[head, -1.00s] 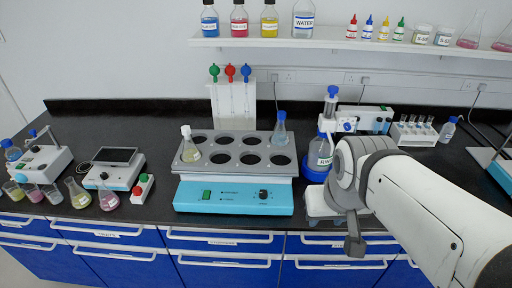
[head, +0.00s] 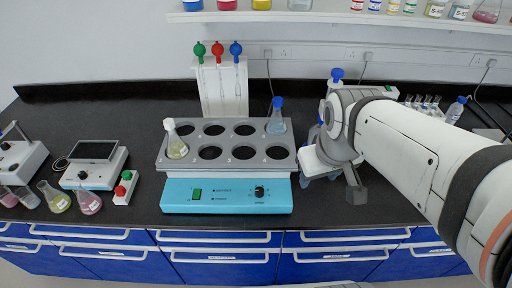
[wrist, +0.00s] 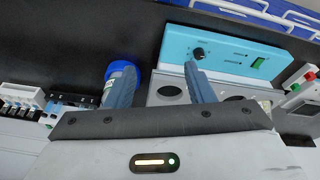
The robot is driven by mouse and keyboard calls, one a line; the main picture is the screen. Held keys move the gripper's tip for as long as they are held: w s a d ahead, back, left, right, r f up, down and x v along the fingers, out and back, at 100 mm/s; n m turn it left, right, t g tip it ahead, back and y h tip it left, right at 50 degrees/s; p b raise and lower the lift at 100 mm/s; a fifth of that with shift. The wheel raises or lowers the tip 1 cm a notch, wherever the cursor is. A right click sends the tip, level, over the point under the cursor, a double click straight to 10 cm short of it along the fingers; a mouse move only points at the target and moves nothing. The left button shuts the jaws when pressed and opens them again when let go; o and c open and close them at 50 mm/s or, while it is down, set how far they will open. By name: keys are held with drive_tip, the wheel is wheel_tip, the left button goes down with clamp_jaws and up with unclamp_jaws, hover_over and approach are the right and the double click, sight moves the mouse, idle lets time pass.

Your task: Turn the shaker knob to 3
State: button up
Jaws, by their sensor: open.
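The shaker (head: 228,196) stands on the black bench, with a light blue front panel and a grey top plate of round holes. Its small black knob (head: 259,190) is at the right of the panel; the number it points to is too small to read. The wrist view also shows the knob (wrist: 198,53), just beyond the tip of the right-hand finger. My gripper (head: 352,190) is open and empty, to the right of the shaker's front, apart from the knob. In the wrist view its two blue-grey fingers (wrist: 157,72) are spread.
A flask with yellowish liquid (head: 176,140) and a blue-capped flask (head: 277,118) sit in the shaker's top. A blue-capped bottle (wrist: 122,72) shows behind the left-hand finger. A button box (head: 125,188) and a hotplate (head: 95,165) stand left. Bench before the shaker is clear.

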drive_tip(key=w+a+f+n+g, duration=0.2)
drive_tip(key=w+a+f+n, duration=0.4)
drive_tip(key=n, duration=0.6)
drive_tip(key=n+g+p, duration=0.1)
drive_tip(key=n, duration=1.3)
hover_over(259, 190)
wheel_tip(259, 190, down, 6)
drive_tip(key=shift+w+f, duration=0.1)
drive_tip(key=shift+f, duration=0.1)
drive_tip(key=shift+a+f, duration=0.1)
drive_tip(key=shift+f, duration=0.55)
wheel_tip(259, 190, down, 7)
drive_tip(key=shift+r+p, duration=0.1)
drive_tip(key=shift+p, duration=0.45)
drive_tip(key=c, duration=1)
